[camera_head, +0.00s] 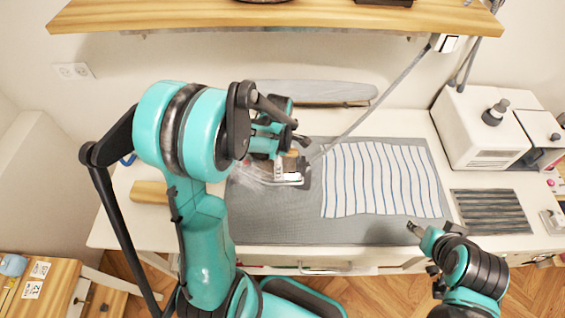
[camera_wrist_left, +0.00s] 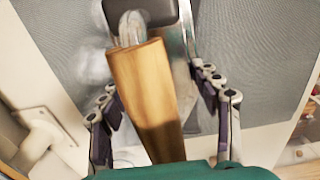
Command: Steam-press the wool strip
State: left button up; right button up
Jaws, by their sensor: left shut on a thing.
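A pale cloth with wavy blue stripes (camera_head: 385,180), the only thing here that looks like the wool strip, lies flat on the grey pressing mat (camera_head: 290,228). A steam iron (camera_head: 292,178) is over the mat, left of the cloth and apart from it, with white steam around it. My left gripper (camera_head: 284,154) is shut on the iron's wooden handle, which also shows between the fingers in the left wrist view (camera_wrist_left: 145,95). Part of the iron is hidden by my arm. My right gripper (camera_head: 418,231) is near the mat's front right edge; its finger opening is unclear.
A hose (camera_head: 385,93) runs from the iron to the upper right. A white steam unit (camera_head: 482,135) and a dark ribbed pad (camera_head: 490,211) stand at the right. A wooden roll (camera_head: 150,191) lies left of the mat. An ironing board (camera_head: 310,91) is behind, under a wooden shelf (camera_head: 280,17).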

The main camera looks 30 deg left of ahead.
aim_at(253, 166)
pick_arm(q)
jog(key=shift+s+a, duration=0.3)
jog(key=shift+a, duration=0.25)
jog(key=shift+s+a, duration=0.25)
jog(key=shift+a, duration=0.3)
jog(key=shift+a, duration=0.15)
jog(key=shift+s+a, duration=0.45)
jog(key=shift+a, duration=0.4)
jog(key=shift+s+a, duration=0.4)
jog(key=shift+a, duration=0.4)
jog(key=shift+s+a, duration=0.45)
jog(key=shift+a, duration=0.4)
jog(key=shift+s, duration=0.2)
jog(key=shift+s+d, duration=0.35)
jog(key=shift+s, duration=0.3)
jog(key=shift+s+d, duration=0.35)
jog(key=shift+s, duration=0.25)
jog(key=shift+r, duration=0.1)
notch_tip(253, 166, up, 7)
jog(key=p, duration=0.5)
